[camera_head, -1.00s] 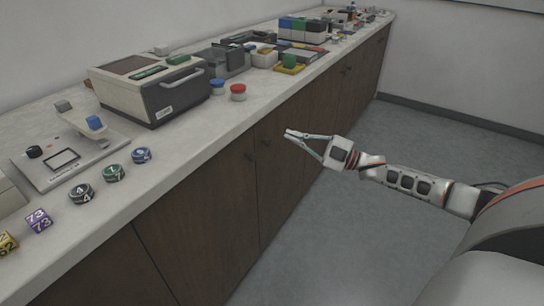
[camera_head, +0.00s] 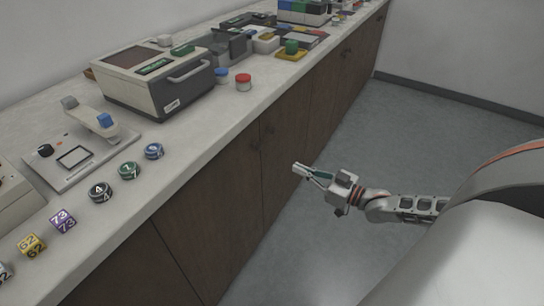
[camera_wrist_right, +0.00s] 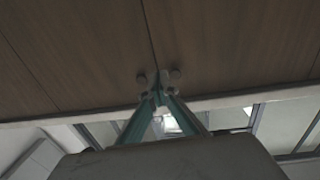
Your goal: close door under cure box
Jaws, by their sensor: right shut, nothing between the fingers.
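The cure box is most likely the beige and dark box with a front handle (camera_head: 158,78) on the counter. Below it are brown cabinet doors. The left door (camera_head: 205,195) and the right door (camera_head: 285,150) meet at a seam, each with a small knob near its top. Both look flush with the cabinet front. My right gripper (camera_head: 299,170) is shut and empty, in front of the right door; contact cannot be told. In the right wrist view its fingertips (camera_wrist_right: 158,92) show in front of the two knobs (camera_wrist_right: 158,77) beside the seam. My left gripper is out of view.
The grey floor (camera_head: 400,130) right of the cabinets is clear.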

